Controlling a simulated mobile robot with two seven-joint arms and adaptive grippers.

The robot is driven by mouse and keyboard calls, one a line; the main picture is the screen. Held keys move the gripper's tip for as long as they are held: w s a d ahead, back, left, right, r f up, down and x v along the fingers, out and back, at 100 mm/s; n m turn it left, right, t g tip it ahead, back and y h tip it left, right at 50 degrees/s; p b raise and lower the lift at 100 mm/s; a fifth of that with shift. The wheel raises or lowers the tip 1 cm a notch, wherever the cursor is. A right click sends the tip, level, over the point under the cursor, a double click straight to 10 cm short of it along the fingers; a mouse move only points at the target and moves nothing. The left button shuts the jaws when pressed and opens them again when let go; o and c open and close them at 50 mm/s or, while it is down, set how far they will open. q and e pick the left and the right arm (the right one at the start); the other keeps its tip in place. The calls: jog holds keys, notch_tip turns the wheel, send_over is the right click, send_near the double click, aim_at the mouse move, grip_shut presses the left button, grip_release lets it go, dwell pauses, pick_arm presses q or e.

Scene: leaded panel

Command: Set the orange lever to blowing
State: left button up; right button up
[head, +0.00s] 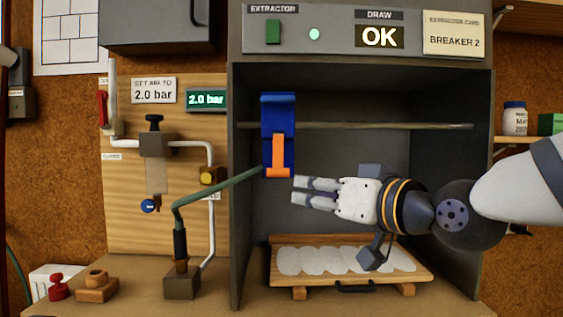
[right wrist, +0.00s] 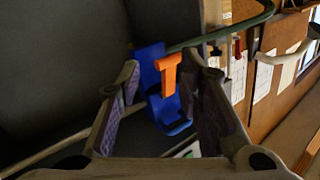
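The orange lever (head: 278,155) sits on the front of a blue body (head: 278,105) that hangs at the rail inside the dark booth, with a green hose running to it. The lever points down, its wider foot at the bottom. My right gripper (head: 298,191) is open and empty, pointing left, just right of and slightly below the lever's foot, apart from it. In the right wrist view the orange lever (right wrist: 168,74) and the blue body (right wrist: 152,68) show beyond and between the spread fingers. My left gripper is out of view.
A rail (head: 400,126) crosses the booth. A wooden tray (head: 420,278) with several pale discs lies on its floor. The green hose (head: 220,191) spans the left opening. The panel (head: 340,38) above reads OK. The booth is clear behind my gripper.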

aim_at(281, 163)
jog(key=shift+t, duration=0.3)
jog(key=w+a+r, duration=0.1)
jog(key=w+a, duration=0.1)
jog(key=w, duration=0.1)
jog(key=w+a+r+b, duration=0.1)
jog(key=w+a, duration=0.1)
jog(key=w, duration=0.1)
jog(key=w+a+r, duration=0.1)
jog(key=w+a, duration=0.1)
jog(key=w, duration=0.1)
jog(key=shift+w+r, duration=0.15)
jog(key=shift+r, duration=0.05)
jog(key=shift+w+a+r, duration=0.1)
jog(key=shift+w+a, duration=0.1)
jog(key=shift+a, duration=0.05)
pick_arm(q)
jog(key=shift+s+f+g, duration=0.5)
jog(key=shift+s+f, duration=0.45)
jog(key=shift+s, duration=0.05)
pick_arm(e)
jog(key=shift+r, duration=0.2)
grip_shut()
